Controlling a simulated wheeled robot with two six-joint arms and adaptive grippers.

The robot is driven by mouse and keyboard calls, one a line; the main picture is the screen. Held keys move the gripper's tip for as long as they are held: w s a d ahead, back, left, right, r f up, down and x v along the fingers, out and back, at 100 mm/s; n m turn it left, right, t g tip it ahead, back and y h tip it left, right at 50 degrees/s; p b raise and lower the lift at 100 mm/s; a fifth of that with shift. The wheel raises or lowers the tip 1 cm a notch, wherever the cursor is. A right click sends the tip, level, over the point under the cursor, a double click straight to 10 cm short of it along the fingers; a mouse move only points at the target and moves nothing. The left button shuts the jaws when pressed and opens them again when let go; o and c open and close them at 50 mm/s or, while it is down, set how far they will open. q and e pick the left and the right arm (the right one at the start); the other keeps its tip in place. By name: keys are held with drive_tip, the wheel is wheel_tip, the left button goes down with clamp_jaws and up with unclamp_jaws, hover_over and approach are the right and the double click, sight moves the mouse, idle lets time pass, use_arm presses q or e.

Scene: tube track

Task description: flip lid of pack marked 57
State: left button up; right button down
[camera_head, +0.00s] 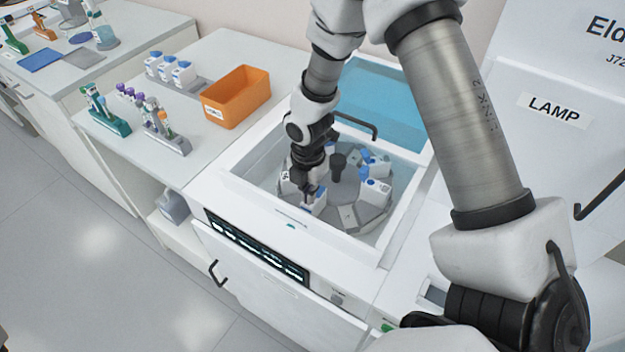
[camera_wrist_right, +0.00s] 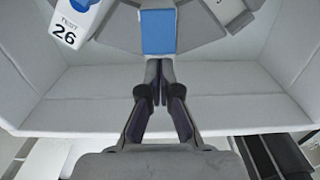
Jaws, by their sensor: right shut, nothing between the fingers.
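My right gripper (camera_head: 311,188) is shut and empty, pointing down into the open white machine. In the right wrist view its fingertips (camera_wrist_right: 158,72) are together, right by the edge of a blue lid (camera_wrist_right: 158,32); I cannot tell if they touch it. That lid belongs to a white pack (camera_head: 316,203) at the front of the grey round carousel (camera_head: 346,216). Its number is hidden. A pack marked TEST 26 (camera_wrist_right: 68,30) stands to its left. No 57 is readable on any pack. My left gripper is not in view.
More blue-lidded packs (camera_head: 376,192) stand on the carousel's right side, around a dark central knob (camera_head: 338,161). White well walls (camera_wrist_right: 90,95) lie close to the gripper. The machine's blue-windowed cover is raised behind. An orange bin (camera_head: 237,97) and tube racks stand on the left counter.

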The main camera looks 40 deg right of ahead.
drive_tip(key=shift+w+d, duration=0.2)
drive_tip(key=shift+d, duration=0.2)
idle(0.8)
drive_tip(key=shift+r, duration=0.15)
drive_tip(key=shift+d+r+p, duration=0.1)
drive_tip(key=shift+p, duration=0.35)
drive_tip(key=shift+r, duration=0.1)
drive_tip(key=shift+r+p, duration=0.15)
drive_tip(key=shift+p, duration=0.35)
drive_tip(key=shift+d, duration=0.1)
idle(0.4)
drive_tip(key=shift+d+r+p, duration=0.1)
drive_tip(key=shift+r+p, duration=0.1)
drive_tip(key=shift+p, duration=0.25)
drive_tip(key=shift+w, duration=0.1)
